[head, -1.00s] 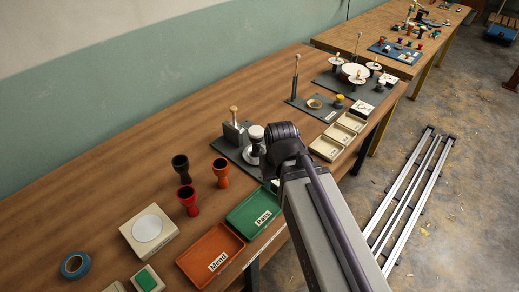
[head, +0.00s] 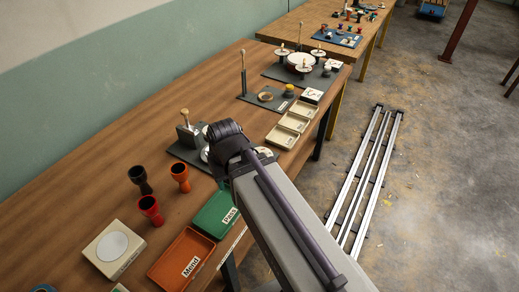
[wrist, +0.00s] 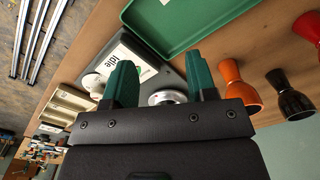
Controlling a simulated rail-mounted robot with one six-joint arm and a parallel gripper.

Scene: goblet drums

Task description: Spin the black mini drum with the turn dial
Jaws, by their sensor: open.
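A black goblet drum (head: 140,179) stands upright on the wooden table, left of an orange drum (head: 181,177) and behind a red one (head: 150,210). A dark station plate (head: 182,153) carries a post with a wooden knob (head: 185,116) and pale round parts, partly hidden by my arm. My gripper (wrist: 160,60) is open in the wrist view, its teal fingers apart, and hidden in the head view. A silver disc (wrist: 168,97) shows between the fingers. Left of them are a label reading "Idle" (wrist: 122,66) and a white round knob (wrist: 92,82), possibly the dial.
A green "Pass" tray (head: 213,216) and an orange "Mend" tray (head: 180,262) lie along the front edge. A pale box with a white disc (head: 113,248) is at the left. Beige trays (head: 290,124) and another station stand farther along the table.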

